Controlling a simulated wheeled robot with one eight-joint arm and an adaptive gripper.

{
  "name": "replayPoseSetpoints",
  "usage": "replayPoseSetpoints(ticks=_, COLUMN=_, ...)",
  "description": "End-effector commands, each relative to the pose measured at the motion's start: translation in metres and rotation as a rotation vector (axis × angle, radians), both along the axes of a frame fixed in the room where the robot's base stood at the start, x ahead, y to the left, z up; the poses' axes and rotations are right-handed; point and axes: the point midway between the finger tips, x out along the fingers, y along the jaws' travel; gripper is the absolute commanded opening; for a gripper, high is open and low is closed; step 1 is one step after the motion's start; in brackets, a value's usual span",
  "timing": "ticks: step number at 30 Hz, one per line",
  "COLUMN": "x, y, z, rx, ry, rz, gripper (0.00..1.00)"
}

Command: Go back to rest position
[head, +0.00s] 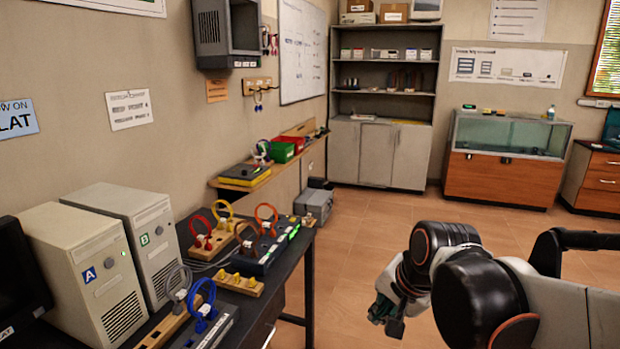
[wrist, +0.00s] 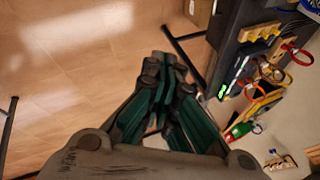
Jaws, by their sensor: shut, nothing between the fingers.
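My gripper (head: 391,318) hangs over the floor to the right of the dark desk (head: 262,289) in the head view, at the end of my folded arm. It is apart from the desk and from everything on it. In the wrist view my gripper (wrist: 171,62) shows its dark green fingers drawn together, with nothing between them. Below the fingers there is only tiled floor, with the desk edge to the right.
Two computer towers, A (head: 82,276) and B (head: 139,237), stand on the desk with several coloured cable loops on stands, including a blue one (head: 203,304). A grey cabinet (head: 376,153) and a glass display case (head: 508,134) stand at the back. The middle floor (head: 364,242) is clear.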

Motion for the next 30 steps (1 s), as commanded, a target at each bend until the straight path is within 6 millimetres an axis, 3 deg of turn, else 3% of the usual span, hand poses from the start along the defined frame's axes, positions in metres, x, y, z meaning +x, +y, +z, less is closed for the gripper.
replayPoseSetpoints(ticks=1, x=-0.015, y=-0.007, z=0.004, rx=-0.038, ry=-0.02, rz=0.042, gripper=0.0)
replayPoseSetpoints(ticks=9, x=-0.082, y=-0.037, z=0.011, rx=-0.265, ry=-0.124, rz=0.296, gripper=0.0)
replayPoseSetpoints(ticks=15, x=-0.12, y=-0.053, z=0.006, rx=-0.42, ry=-0.175, rz=0.457, gripper=0.0)
replayPoseSetpoints(ticks=21, x=-0.136, y=-0.06, z=0.001, rx=-0.5, ry=-0.194, rz=0.539, gripper=0.0)
replayPoseSetpoints(ticks=30, x=-0.138, y=-0.061, z=0.001, rx=-0.51, ry=-0.198, rz=0.549, gripper=0.0)
